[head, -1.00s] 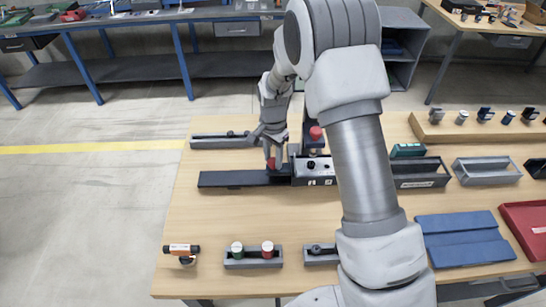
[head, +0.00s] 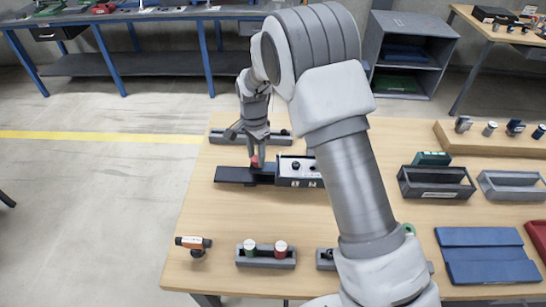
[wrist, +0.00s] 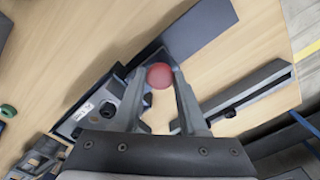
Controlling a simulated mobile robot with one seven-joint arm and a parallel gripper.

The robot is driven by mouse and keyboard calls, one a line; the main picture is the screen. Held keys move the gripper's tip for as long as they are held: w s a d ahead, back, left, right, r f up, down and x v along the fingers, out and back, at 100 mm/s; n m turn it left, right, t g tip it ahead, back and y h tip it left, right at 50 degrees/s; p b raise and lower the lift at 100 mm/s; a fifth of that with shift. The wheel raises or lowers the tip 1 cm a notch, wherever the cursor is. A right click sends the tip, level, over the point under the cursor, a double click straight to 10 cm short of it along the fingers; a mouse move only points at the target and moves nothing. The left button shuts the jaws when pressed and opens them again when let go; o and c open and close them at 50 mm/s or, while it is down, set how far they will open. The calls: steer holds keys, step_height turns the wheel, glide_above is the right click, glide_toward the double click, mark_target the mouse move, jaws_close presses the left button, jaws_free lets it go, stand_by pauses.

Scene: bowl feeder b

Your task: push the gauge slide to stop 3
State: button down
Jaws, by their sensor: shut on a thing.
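The gauge slide's red knob (head: 254,163) stands on the dark slide beside a grey block (head: 301,170) with small number marks. A flat black rail (head: 232,175) runs out to the left of it. My gripper (head: 257,160) is down at the knob with its fingers around it. In the wrist view the knob (wrist: 159,76) sits between my two fingertips, with the rail (wrist: 203,32) beyond and the grey block (wrist: 98,105) to the left. The number marks are too small to tell which stop the slide is at. My arm passes close to the block's right end.
A long grey holder (head: 282,139) lies just behind the rail. The table's left part is clear.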

steer(key=shift+c, duration=2.2)
jaws_free()
step_height(320, 180, up, 18)
steer(key=b, duration=0.1)
steer(key=shift+f, duration=0.25)
steer(key=shift+d, duration=0.1)
steer(key=s+d+r+n+t, duration=0.2)
steer(key=s+d+r+n, duration=0.2)
steer(key=s+d+r, duration=0.8)
steer(key=s+d+f+n+t, duration=0.1)
steer(key=s+d+f+n, duration=0.1)
steer(key=s+d, duration=0.2)
steer(key=s+d+f+n+t, duration=0.2)
steer(key=s+d, duration=0.3)
steer(key=s, duration=0.6)
steer(key=shift+s+d+n+t, duration=0.2)
steer(key=shift+d+n+t, duration=0.1)
steer(key=shift+n, duration=0.2)
